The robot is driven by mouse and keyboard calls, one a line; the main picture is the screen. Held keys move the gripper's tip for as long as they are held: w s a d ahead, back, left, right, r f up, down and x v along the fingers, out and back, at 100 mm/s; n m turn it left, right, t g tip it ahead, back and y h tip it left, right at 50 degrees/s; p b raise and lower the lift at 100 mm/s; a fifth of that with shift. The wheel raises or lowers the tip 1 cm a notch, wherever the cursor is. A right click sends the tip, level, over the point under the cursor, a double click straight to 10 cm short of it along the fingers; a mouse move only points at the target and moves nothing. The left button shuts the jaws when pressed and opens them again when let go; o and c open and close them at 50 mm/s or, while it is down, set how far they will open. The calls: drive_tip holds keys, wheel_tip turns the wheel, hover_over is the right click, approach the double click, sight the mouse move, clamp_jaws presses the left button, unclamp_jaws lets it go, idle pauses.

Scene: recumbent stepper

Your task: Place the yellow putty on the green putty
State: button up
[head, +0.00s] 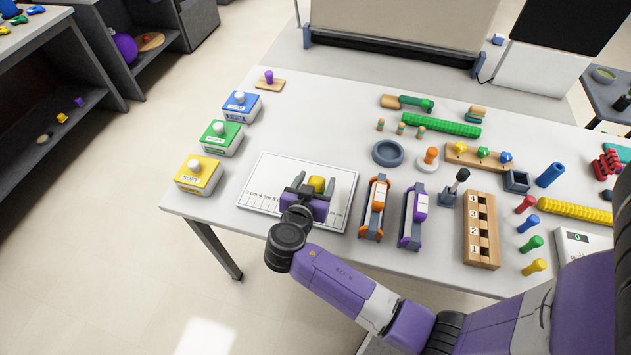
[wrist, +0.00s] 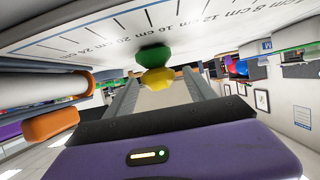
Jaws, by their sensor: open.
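The yellow putty (head: 317,183) is a small rounded lump over the white ruler board (head: 262,192), between the fingers of my gripper (head: 313,185). In the wrist view the yellow putty (wrist: 158,78) lies against the green putty (wrist: 153,55), which is on the board side. The two lumps appear to touch, with yellow stacked on green. My gripper (wrist: 164,88) is open, one finger on each side of the yellow putty, with gaps visible. In the head view the green putty is mostly hidden behind the yellow putty and my gripper.
An orange device (head: 376,205) and a purple device (head: 414,214) stand just right of the board. Blue, green and yellow boxes (head: 199,175) with white knobs line the table's left side. A grey ring dish (head: 387,153) is behind. Bare table lies beyond the board.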

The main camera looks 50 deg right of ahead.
drive_tip(key=shift+r, duration=0.1)
drive_tip(key=shift+a+r+p, duration=0.15)
drive_tip(key=shift+r+p, duration=0.25)
drive_tip(key=shift+p, duration=0.1)
drive_tip(key=b+v, duration=0.2)
drive_tip(key=v, duration=0.9)
drive_tip(key=shift+s+a+b, duration=0.15)
drive_tip(key=shift+a+b, duration=0.15)
drive_tip(key=shift+a, duration=0.05)
